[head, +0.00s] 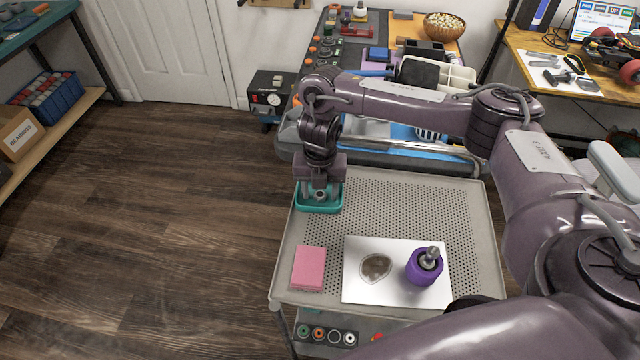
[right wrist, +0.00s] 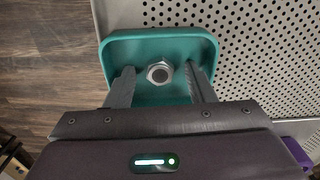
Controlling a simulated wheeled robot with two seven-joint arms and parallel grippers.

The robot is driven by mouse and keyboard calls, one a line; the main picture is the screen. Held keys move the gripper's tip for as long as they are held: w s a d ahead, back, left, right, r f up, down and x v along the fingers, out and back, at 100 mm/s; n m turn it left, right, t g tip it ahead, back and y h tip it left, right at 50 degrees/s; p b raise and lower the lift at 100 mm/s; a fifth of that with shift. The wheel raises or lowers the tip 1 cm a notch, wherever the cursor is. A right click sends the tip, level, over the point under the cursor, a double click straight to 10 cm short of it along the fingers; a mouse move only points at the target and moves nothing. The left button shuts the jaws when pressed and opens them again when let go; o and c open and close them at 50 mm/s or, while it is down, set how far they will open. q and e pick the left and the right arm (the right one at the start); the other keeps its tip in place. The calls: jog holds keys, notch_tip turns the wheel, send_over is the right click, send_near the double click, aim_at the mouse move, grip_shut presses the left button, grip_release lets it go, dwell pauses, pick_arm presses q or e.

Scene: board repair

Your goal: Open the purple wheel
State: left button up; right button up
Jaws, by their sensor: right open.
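The purple wheel (head: 424,268) lies on a white sheet (head: 356,293) on the perforated cart top, with a metal axle end (head: 431,256) sticking up from its middle. A teal tray (head: 318,209) sits at the cart's left edge and shows in the right wrist view (right wrist: 152,39). In it is a metal nut (right wrist: 160,71). My right gripper (head: 319,194) is over the tray, away from the wheel. In the right wrist view its fingers (right wrist: 161,76) are spread, one on each side of the nut, with gaps visible. My left gripper is not in view.
A pink pad (head: 309,268) lies left of the white sheet, which bears a brown stain (head: 375,267). The perforated cart top (head: 400,205) is bare behind the wheel. My right arm spans the right side. A crowded bench (head: 348,46) stands behind the cart.

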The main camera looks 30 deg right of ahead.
notch_tip(320, 180, up, 12)
jog(key=p, duration=0.4)
jog(key=shift+r, duration=0.15)
